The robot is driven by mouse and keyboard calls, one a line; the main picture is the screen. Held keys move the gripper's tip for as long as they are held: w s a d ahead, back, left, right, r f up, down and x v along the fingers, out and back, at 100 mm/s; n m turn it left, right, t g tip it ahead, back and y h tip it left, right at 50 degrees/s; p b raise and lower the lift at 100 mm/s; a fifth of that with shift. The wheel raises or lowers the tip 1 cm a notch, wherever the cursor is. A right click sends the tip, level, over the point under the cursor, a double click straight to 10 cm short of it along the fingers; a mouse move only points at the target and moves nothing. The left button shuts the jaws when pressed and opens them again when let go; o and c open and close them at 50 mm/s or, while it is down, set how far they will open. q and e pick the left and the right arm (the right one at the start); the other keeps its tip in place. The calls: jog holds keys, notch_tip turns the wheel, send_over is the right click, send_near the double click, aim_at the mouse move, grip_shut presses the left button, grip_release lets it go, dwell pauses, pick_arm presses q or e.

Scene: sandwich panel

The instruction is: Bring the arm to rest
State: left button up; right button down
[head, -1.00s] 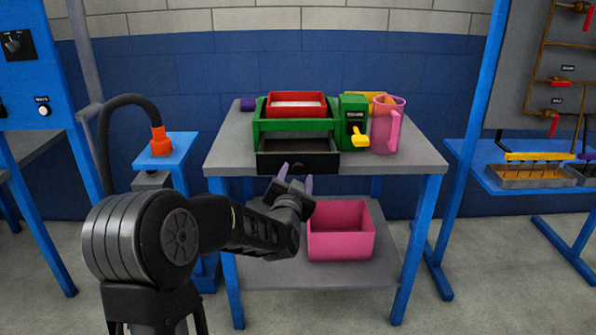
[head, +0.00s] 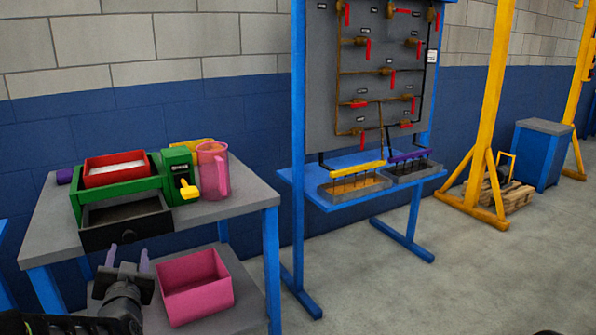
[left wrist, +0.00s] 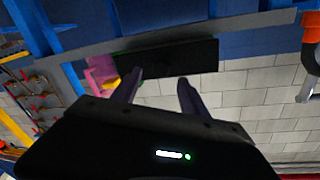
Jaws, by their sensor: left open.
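My left gripper (head: 127,258) is at the lower left in the head view, in front of the table's front edge. Its two purple fingers are apart with nothing between them. They also show apart and empty in the left wrist view (left wrist: 160,88). The fingers point toward the black drawer (head: 124,220) of the green machine (head: 118,196), a little short of it. In the left wrist view the drawer's dark front (left wrist: 168,60) lies beyond the fingertips. My right gripper is in neither view.
The grey table (head: 240,193) also bears a red tray (head: 114,177) on the machine, and a pink pitcher (head: 211,172). A pink bin (head: 194,287) stands on the lower shelf. A valve panel (head: 370,100) with a blue shelf stands to the right.

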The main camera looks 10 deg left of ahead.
pick_arm(q)
jog(key=s+d+f+n+g+h, duration=0.1)
jog(key=s+d+f+g+h, duration=0.15)
jog(key=d+f, duration=0.6)
jog(key=s+d+f+g+h, duration=0.2)
jog(key=d+f+h, duration=0.3)
jog(key=f, duration=0.7)
jog(key=s+d+f+n+g+h, duration=0.1)
jog(key=s+d+f+g+h, duration=0.15)
jog(key=d+f, duration=0.7)
jog(key=s+d+f+m+g+h, duration=0.1)
jog(key=s+d+f+g, duration=0.3)
jog(key=s+d+f, duration=0.6)
jog(key=s+d+f+g+h, duration=0.2)
jog(key=s+d+f+g, duration=0.3)
jog(key=s, duration=1)
notch_tip(320, 180, up, 19)
jog(key=w+t+p, duration=0.1)
jog(key=p, duration=1.8)
jog(key=shift+w+d+f, duration=0.15)
jog(key=shift+w+d, duration=0.05)
jog(key=shift+w, duration=0.1)
